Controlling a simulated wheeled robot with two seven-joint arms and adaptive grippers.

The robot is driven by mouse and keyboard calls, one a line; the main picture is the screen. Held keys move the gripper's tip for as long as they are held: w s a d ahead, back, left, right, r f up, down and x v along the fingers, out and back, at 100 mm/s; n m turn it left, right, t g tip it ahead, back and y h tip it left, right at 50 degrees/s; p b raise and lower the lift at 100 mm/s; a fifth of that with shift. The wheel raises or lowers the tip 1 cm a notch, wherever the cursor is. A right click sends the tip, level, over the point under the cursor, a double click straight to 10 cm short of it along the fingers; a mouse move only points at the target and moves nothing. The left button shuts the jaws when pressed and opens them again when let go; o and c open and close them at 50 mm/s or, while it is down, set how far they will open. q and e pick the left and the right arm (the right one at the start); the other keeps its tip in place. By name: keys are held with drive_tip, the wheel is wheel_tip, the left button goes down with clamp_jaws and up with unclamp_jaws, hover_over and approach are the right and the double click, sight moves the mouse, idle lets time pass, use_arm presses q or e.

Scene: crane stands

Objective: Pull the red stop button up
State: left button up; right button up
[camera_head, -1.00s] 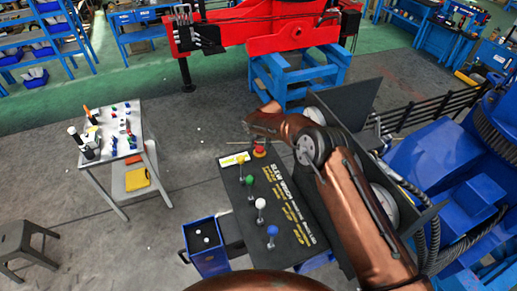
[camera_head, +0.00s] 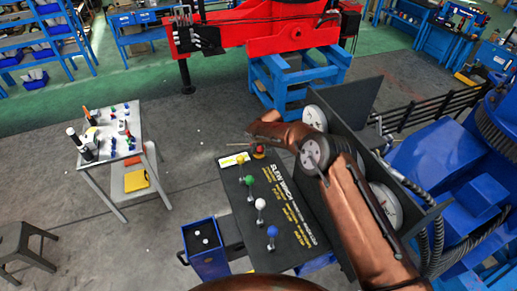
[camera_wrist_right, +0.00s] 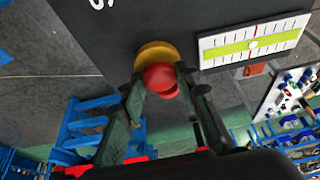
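The red stop button (camera_head: 259,150) sits on a yellow base at the far end of the dark control panel (camera_head: 236,189). In the right wrist view the red button (camera_wrist_right: 159,76) shows against its yellow base (camera_wrist_right: 153,52). My right gripper (camera_wrist_right: 160,80) has one finger on each side of the button, with the tips close beside it. I cannot tell whether the fingers touch it or stand slightly apart. In the head view my right arm reaches to the button from the right and partly hides the panel. My left gripper is not in view.
Green (camera_head: 249,181), white (camera_head: 260,204) and blue (camera_head: 272,232) knobbed levers stand along the panel. A level gauge (camera_wrist_right: 253,41) lies beside the button. A blue box (camera_head: 205,250) is left of the panel. A small table (camera_head: 107,172) stands farther left.

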drive_tip(key=c, duration=0.4)
drive_tip(key=shift+o, duration=0.2)
drive_tip(key=shift+r+p, duration=0.3)
drive_tip(key=shift+p, duration=0.05)
drive_tip(key=shift+r, duration=0.3)
drive_tip(key=o, duration=0.6)
drive_tip(key=shift+r, duration=0.1)
drive_tip(key=o, duration=0.4)
